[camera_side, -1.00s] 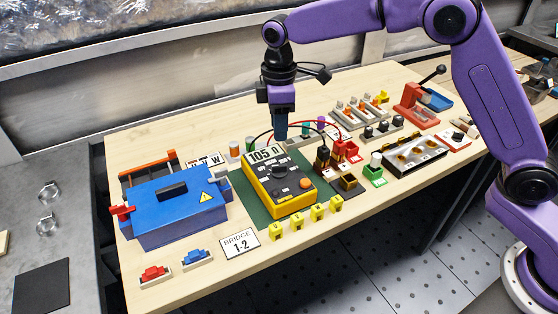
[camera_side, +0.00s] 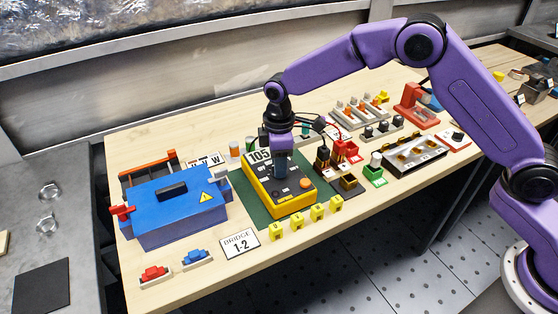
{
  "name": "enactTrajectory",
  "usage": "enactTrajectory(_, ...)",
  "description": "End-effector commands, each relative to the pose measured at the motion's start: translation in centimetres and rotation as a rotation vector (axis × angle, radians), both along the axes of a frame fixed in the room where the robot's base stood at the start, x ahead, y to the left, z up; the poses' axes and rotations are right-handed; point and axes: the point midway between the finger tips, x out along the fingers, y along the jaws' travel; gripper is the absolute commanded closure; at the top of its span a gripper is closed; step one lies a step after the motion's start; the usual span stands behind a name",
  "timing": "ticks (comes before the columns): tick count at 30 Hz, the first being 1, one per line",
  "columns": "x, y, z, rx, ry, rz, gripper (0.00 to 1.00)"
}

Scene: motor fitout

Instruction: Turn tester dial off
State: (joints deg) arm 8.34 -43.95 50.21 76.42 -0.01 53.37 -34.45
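The yellow tester (camera_side: 285,202) with a dark face lies on a green mat (camera_side: 243,189) in the middle of the bench. Its display (camera_side: 258,155) shows "105", with the rest covered by my gripper. An orange round button (camera_side: 306,184) is at the lower right of its face. My gripper (camera_side: 281,176) points down over the middle of the face, where the dial is. The gripper hides most of the dial. Its fingertips look to be at or just above the dial; contact cannot be told. The finger gap is not visible.
A blue box (camera_side: 175,208) with a warning triangle stands left of the tester. Yellow numbered blocks (camera_side: 318,212) line its front edge. Black and red terminal posts (camera_side: 340,152), a green button block (camera_side: 375,170) and a metal tray (camera_side: 415,154) are to the right. A "BRIDGE 1-2" card (camera_side: 240,243) lies in front.

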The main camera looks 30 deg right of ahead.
Motion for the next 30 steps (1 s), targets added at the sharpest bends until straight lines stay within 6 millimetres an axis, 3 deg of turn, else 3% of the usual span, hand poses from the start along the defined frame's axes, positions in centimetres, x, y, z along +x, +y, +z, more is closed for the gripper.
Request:
enactTrajectory(2,0.01,-0.01,0.02,0.0,0.0,0.0,0.66)
enactTrajectory(5,0.01,-0.01,0.03,0.0,0.0,0.0,0.99)
enactTrajectory(6,0.01,-0.01,0.04,0.0,0.0,0.0,1.0)
enactTrajectory(17,0.01,-0.05,0.07,-0.001,0.001,-0.039,1.0)
enactTrajectory(30,0.03,0.0,0.11,0.0,0.0,-0.329,1.0)
